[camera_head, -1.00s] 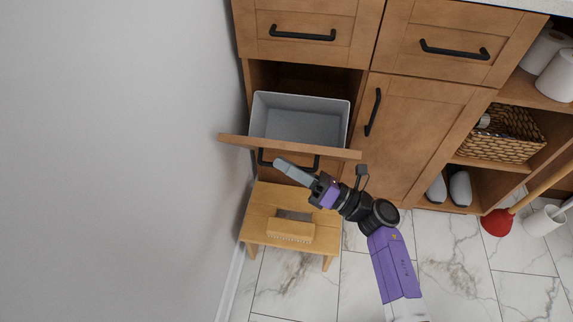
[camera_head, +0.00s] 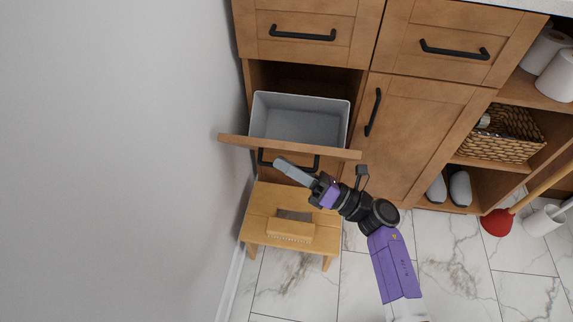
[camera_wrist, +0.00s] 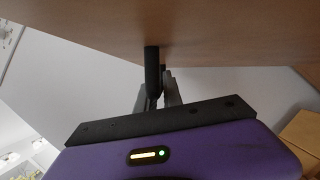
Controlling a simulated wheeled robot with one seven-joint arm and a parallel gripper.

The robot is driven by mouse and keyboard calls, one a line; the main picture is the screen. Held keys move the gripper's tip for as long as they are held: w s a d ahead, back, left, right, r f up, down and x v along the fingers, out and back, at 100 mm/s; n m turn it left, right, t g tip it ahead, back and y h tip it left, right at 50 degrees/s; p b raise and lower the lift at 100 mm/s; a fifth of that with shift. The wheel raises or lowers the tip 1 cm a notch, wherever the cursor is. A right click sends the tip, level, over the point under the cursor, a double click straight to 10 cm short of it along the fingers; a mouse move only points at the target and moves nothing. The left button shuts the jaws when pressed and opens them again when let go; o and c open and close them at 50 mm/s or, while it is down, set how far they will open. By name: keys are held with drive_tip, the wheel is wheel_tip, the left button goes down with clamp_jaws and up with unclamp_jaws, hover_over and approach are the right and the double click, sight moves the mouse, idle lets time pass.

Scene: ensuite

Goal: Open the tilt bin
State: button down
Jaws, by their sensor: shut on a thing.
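The tilt bin's wooden front (camera_head: 235,143) is tipped out from the cabinet at the lower left in the head view. Its grey inner bin (camera_head: 300,124) is exposed and looks empty. A black handle (camera_head: 262,158) is on the outer face of the front, partly behind my gripper. My gripper (camera_head: 281,164) is at the handle, below the front's top edge. In the wrist view my gripper (camera_wrist: 157,97) is shut on the dark handle (camera_wrist: 152,66), under the wooden front (camera_wrist: 220,30).
A grey wall (camera_head: 110,150) is close on the left. A closed cabinet door (camera_head: 415,130) is to the right, with a red plunger (camera_head: 497,222) farther right. Marble floor (camera_head: 450,270) is clear at lower right.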

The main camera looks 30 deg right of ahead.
sight(290, 150)
idle(0.3)
drive_tip(key=r+p, duration=0.1)
drive_tip(key=w+d+r+m+p, duration=0.1)
drive_tip(key=shift+w+d+r+h+p, duration=0.1)
drive_tip(key=shift+w+d+h+p, duration=0.05)
drive_tip(key=shift+w+h+p, duration=0.2)
drive_tip(key=shift+w+d+r+m+p, duration=0.25)
drive_tip(key=shift+w+d+m+p, duration=0.05)
drive_tip(key=shift+w+m+p, duration=0.15)
drive_tip(key=c, duration=1.5)
unclamp_jaws()
drive_tip(key=shift+s, duration=0.15)
drive_tip(key=p+v, duration=0.1)
drive_tip(key=v, duration=0.6)
drive_tip(key=shift+s+d+f, duration=0.15)
drive_tip(key=shift+s+d, duration=0.05)
drive_tip(key=shift+s, duration=0.05)
